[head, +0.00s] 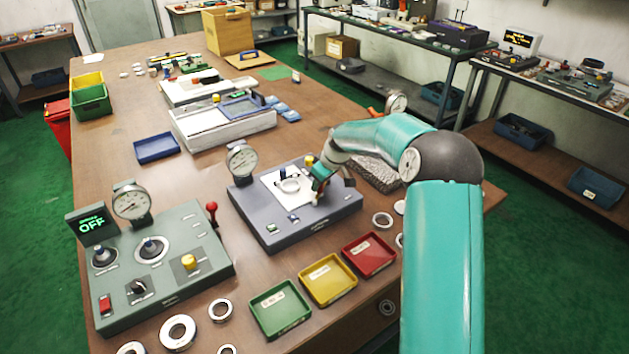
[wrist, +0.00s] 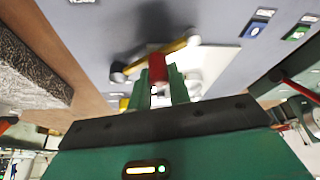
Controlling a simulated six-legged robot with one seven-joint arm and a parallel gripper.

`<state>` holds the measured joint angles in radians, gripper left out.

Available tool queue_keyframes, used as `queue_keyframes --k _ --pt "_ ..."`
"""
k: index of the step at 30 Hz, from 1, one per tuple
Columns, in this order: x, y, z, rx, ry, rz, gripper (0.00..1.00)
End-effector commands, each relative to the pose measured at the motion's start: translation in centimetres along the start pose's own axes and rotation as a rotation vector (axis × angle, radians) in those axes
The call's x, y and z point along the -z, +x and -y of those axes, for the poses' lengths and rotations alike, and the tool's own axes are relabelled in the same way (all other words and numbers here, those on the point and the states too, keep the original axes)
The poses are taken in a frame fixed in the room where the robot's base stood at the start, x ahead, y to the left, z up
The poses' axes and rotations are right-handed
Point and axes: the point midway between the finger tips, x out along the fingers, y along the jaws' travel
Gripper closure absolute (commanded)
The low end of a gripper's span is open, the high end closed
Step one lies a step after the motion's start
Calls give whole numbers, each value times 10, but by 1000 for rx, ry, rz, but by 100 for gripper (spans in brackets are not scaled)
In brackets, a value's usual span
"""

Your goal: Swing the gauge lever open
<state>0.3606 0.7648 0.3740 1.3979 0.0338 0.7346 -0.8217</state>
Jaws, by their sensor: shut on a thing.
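The gauge lever (wrist: 178,46) shows in the wrist view as a brass-coloured bar with a red grip (wrist: 157,69). My gripper (wrist: 159,80) has its green fingers shut on the red grip. In the head view my gripper (head: 321,178) is over the right part of the dark grey gauge block (head: 322,218), beside a yellow knob (head: 309,160). A dial (head: 241,159) stands at the block's back left. A metal ring (head: 290,186) lies on the block's white plate (head: 275,195). My gripper hides most of the lever in the head view.
A green console (head: 165,285) reading OFF, with a red-knobbed lever (head: 211,208), stands at the left. Green (head: 280,311), yellow (head: 327,280) and red (head: 369,255) trays sit in front. Loose rings (head: 178,332) lie nearby. A rough grey slab (head: 378,174) lies behind my gripper.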

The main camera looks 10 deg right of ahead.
Motion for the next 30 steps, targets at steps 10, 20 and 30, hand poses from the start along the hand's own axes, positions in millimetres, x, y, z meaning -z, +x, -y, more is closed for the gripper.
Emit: queue_keyframes --k 10,20,30 --pt "-17 -8 -10 123 -293 -3 100" --pt "-27 -12 -19 209 -502 -2 100" --pt "-30 -14 -24 241 -586 0 100"
